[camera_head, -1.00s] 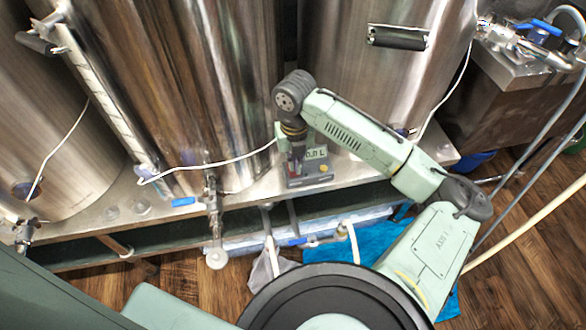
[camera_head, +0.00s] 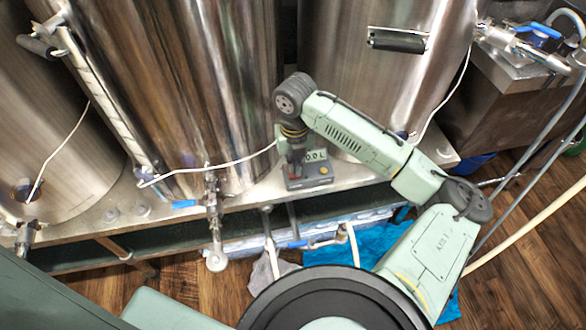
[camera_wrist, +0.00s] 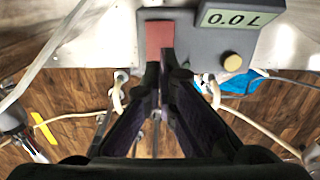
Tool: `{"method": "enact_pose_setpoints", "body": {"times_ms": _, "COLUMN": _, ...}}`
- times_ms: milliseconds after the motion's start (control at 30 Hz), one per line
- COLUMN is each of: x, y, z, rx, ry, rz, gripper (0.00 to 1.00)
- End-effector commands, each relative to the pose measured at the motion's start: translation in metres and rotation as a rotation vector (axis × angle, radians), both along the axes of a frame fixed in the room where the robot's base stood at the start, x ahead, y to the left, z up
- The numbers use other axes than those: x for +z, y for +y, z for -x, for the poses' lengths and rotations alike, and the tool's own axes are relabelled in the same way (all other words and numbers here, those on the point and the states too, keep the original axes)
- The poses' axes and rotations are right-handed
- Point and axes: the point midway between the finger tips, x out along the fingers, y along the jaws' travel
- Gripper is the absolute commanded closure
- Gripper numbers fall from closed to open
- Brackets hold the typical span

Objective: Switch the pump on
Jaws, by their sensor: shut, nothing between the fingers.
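A small grey control box (camera_head: 308,182) sits on the steel ledge between the tanks. My gripper (camera_wrist: 160,58) is shut and empty. Its fingertips overlap the lower edge of the red part in that view; I cannot tell whether they touch it. In the head view my gripper (camera_head: 296,165) points down over the left part of the box.
Large steel tanks (camera_head: 215,80) stand close behind the box. A white cable (camera_head: 215,165) runs to the left of my gripper. Hoses and a blue cloth (camera_head: 375,240) lie below.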

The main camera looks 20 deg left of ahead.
Motion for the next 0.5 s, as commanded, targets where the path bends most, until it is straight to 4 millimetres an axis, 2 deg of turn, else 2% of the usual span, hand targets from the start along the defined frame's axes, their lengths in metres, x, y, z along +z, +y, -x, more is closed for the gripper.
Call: {"method": "enact_pose_setpoints", "body": {"times_ms": 500, "x": -0.0071, "y": 0.0000, "z": 0.0001, "rx": 0.000, "ry": 0.000, "rz": 0.000, "gripper": 1.00}}
